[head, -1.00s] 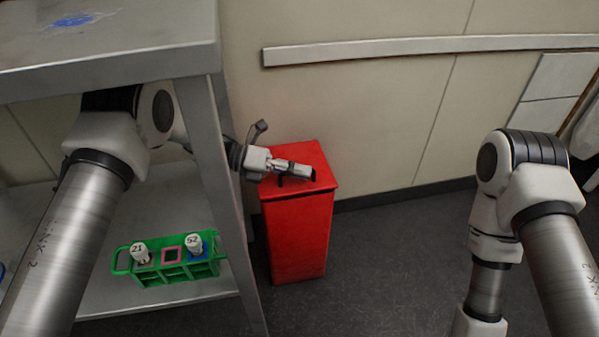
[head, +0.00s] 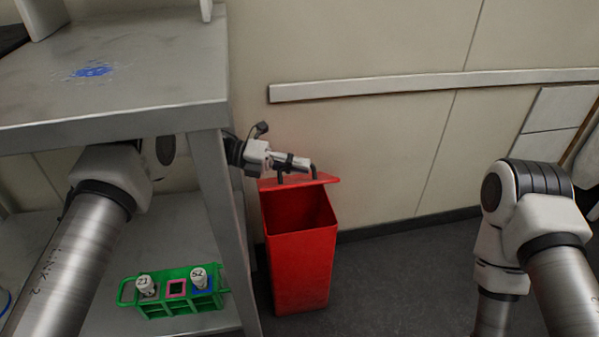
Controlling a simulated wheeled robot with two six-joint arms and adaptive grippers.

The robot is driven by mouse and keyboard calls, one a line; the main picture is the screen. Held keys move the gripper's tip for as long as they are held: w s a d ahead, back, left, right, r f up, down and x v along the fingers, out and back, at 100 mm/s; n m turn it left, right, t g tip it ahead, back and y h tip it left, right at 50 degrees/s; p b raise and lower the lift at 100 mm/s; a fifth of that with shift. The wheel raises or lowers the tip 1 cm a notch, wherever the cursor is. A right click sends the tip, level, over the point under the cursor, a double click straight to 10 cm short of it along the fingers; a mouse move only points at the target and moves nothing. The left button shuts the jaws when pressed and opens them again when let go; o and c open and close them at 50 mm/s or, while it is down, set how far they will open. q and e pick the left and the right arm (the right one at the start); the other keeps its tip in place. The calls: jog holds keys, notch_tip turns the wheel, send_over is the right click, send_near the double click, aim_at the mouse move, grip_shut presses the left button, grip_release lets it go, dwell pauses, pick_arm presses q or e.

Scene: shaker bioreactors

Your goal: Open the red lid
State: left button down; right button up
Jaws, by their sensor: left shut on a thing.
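The red lid (head: 325,178) is tilted up at the back of the red bin (head: 301,268), and the bin's open, empty-looking mouth shows below it. My left gripper (head: 298,172) is at the lid, shut on its dark handle, with the arm reaching in from behind the table leg. Part of the lid is hidden by the gripper. My right arm shows at the right of the head view, but its gripper is out of the picture.
A metal table (head: 150,95) with a blue spill stands at the left, its leg beside the bin. On its lower shelf (head: 105,322) is a green rack (head: 180,305) with two white-capped tubes. The floor right of the bin is clear.

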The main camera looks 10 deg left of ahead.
dwell(0.3)
pick_arm(q)
jog(key=c, duration=1.5)
grip_release()
